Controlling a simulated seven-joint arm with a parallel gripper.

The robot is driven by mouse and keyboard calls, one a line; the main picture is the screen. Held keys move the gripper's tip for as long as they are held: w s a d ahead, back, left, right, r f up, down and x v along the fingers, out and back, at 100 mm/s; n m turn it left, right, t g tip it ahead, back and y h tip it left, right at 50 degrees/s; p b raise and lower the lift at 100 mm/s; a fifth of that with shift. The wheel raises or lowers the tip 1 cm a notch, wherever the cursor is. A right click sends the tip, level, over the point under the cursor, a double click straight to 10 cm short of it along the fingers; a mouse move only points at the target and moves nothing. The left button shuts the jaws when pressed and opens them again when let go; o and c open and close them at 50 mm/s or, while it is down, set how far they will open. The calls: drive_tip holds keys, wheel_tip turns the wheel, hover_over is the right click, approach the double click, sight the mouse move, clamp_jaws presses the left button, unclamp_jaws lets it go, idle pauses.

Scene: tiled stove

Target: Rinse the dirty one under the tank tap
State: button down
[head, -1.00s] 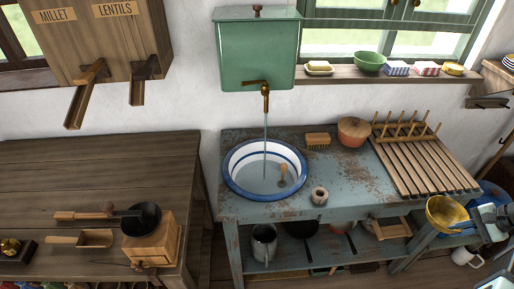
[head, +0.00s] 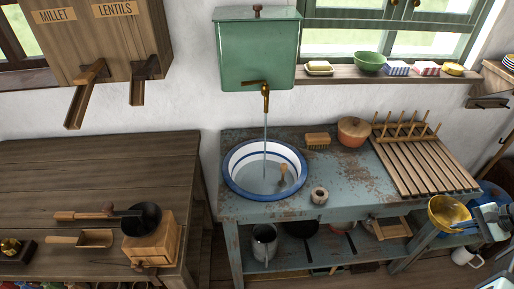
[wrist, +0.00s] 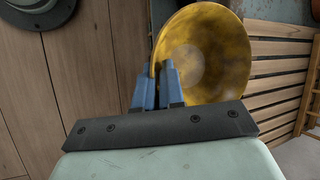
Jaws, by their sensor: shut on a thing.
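My gripper (wrist: 163,82) is shut on the rim of a yellow bowl (wrist: 215,50), whose inside shows brownish smears and a paler patch in the middle. In the head view the bowl (head: 447,212) is at the right, held up beyond the right end of the blue table, with my gripper (head: 470,222) at its right side. The green tank (head: 257,55) hangs on the wall. Its brass tap (head: 265,92) runs a thin stream of water into the white, blue-rimmed basin (head: 231,181).
A slatted rack with pegs (head: 424,166) covers the table's right part. A scrubbing brush (head: 317,140), a lidded pot (head: 354,131) and a small ring-shaped holder (head: 319,195) stand near the basin. A green bowl (head: 370,61) sits on the sill.

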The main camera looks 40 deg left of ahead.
drive_tip(key=shift+s+a, duration=0.25)
drive_tip(key=shift+w+d, duration=0.1)
drive_tip(key=shift+w, duration=0.05)
drive_tip(key=shift+w+d, duration=0.3)
idle(0.3)
drive_tip(key=shift+s+a, duration=0.15)
drive_tip(key=shift+s, duration=0.05)
drive_tip(key=shift+s+a, duration=0.25)
idle(0.3)
drive_tip(key=shift+w+d, duration=0.15)
drive_tip(key=shift+w, duration=0.05)
drive_tip(key=shift+w+d, duration=0.25)
